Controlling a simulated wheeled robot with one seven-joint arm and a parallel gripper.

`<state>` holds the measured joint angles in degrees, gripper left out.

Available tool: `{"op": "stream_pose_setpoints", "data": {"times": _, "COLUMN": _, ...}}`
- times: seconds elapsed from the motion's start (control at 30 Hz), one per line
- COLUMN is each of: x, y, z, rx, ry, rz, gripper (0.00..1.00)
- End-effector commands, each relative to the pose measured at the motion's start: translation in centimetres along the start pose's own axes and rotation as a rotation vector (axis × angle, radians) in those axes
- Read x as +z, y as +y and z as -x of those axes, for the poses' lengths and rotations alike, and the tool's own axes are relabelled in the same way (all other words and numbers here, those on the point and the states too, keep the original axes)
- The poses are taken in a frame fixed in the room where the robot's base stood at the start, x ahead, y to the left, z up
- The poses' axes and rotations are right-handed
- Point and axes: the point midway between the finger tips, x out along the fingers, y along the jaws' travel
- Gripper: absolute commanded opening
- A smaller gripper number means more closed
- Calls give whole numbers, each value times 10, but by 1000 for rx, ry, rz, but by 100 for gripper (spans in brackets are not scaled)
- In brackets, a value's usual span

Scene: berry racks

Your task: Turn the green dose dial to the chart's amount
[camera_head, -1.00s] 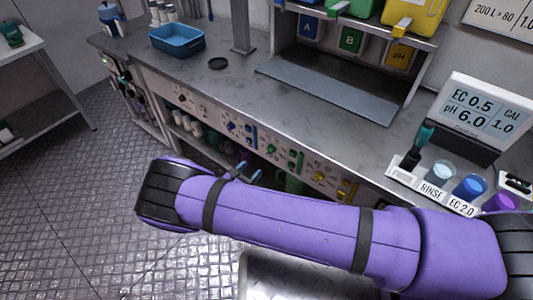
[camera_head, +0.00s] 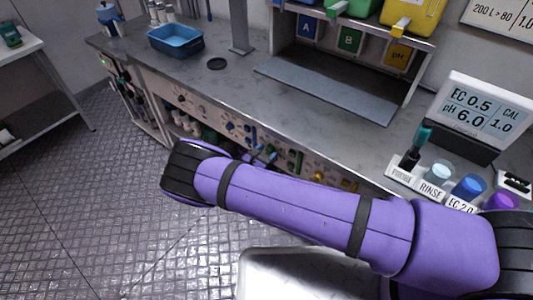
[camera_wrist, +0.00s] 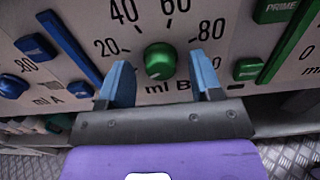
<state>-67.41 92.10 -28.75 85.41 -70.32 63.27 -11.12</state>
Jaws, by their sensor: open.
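The green dose dial (camera_wrist: 159,61) is a round knob on the white panel in the wrist view, under a scale with 20, 40, 60 and 80 and above the label "ml B". My gripper (camera_wrist: 160,82) is open, with one blue finger to each side of the dial and gaps showing between. I cannot tell how deep the fingers reach. A small light mark shows near the dial's top. In the head view my purple arm hides most of the gripper and the dial. The chart at the upper right corner (camera_head: 500,18) is cut off; "200 L > 80" and "1.0" are readable.
A blue slider (camera_wrist: 70,48) and blue knob (camera_wrist: 12,87) lie left of the dial. A green lever (camera_wrist: 289,27), a green PRIME button (camera_wrist: 272,9) and another green button (camera_wrist: 247,69) lie right. A meter display (camera_head: 478,113) reads EC 0.5, pH 6.0.

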Motion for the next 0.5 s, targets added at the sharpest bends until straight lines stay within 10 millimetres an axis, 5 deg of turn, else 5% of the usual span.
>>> {"op": "stream_pose_setpoints", "data": {"times": 0.1, "x": 0, "y": 0, "z": 0, "rx": 0, "ry": 0, "rz": 0, "gripper": 59}}
{"op": "stream_pose_setpoints", "data": {"times": 0.3, "x": 0, "y": 0, "z": 0, "rx": 0, "ry": 0, "rz": 0, "gripper": 13}}
{"op": "stream_pose_setpoints", "data": {"times": 0.5, "x": 0, "y": 0, "z": 0, "rx": 0, "ry": 0, "rz": -5, "gripper": 10}}
